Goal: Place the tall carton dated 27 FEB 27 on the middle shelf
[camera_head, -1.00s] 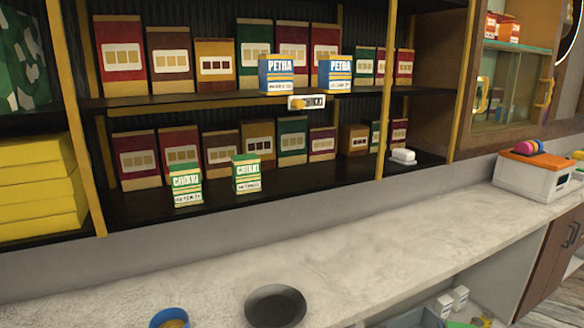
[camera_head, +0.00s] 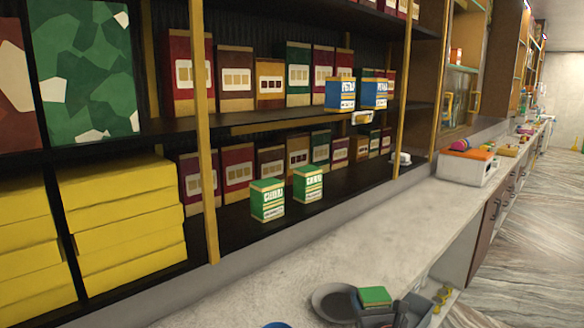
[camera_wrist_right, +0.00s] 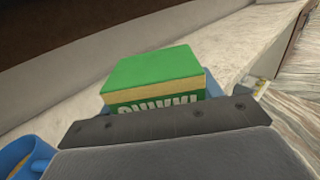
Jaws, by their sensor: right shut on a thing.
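My right gripper (camera_head: 384,314) is shut on a green and cream carton (camera_head: 375,296), low over the counter at the bottom of the head view. In the right wrist view the carton (camera_wrist_right: 152,68) shows its green top and part of its upside-down lettering; its date is not visible. The middle shelf (camera_head: 290,117) has two blue-and-white PETHA cartons (camera_head: 340,93) near its front edge, with maroon, brown and green boxes behind. Two green-and-white CHIKKI cartons (camera_head: 267,200) stand on the shelf below; their dates are too small to read. My left gripper is not in view.
A shelf post (camera_head: 205,130) stands left of the CHIKKI cartons. Yellow boxes (camera_head: 125,210) fill the left bay. A white crate (camera_head: 466,168) stands farther right.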

